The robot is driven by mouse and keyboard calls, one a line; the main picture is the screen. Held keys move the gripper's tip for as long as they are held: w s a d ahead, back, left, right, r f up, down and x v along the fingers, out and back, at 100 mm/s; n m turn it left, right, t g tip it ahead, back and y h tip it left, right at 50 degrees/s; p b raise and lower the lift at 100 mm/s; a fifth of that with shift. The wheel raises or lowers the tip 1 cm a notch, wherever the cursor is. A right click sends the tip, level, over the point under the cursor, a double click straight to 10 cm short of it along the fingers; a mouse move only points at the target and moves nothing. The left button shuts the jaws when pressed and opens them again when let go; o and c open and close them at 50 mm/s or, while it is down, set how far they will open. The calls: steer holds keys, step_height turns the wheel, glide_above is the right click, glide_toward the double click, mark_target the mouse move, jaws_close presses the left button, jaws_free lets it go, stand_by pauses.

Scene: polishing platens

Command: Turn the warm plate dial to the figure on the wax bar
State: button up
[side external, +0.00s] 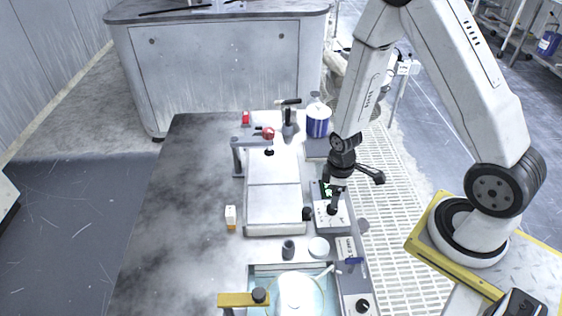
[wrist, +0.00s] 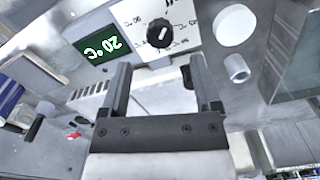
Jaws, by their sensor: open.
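The warm plate dial (wrist: 159,34) is a round black knob with a white mark, on a white panel (wrist: 192,45) printed with °C figures, only partly legible. Beside it, a dark display (wrist: 97,47) shows 20 °C in turned digits. My gripper (wrist: 160,64) is open and empty; in the wrist view the dial appears just beyond and between its fingertips, apart from them. In the side view my gripper (side external: 337,187) hangs over the same panel (side external: 322,216). A small white and orange block (side external: 230,217) on the bench may be the wax bar; its figure is too small to read.
A white disc (side external: 319,247) and a grey cylinder (side external: 288,250) stand near the panel. A long pale plate (side external: 274,208) lies left of it. A blue-and-white container (side external: 318,121) stands behind. The left bench top (side external: 180,210) is largely clear.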

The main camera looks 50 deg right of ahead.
mark_target(332, 210)
steer(key=shift+f, duration=3.15)
steer(key=shift+c, duration=0.2)
jaws_close()
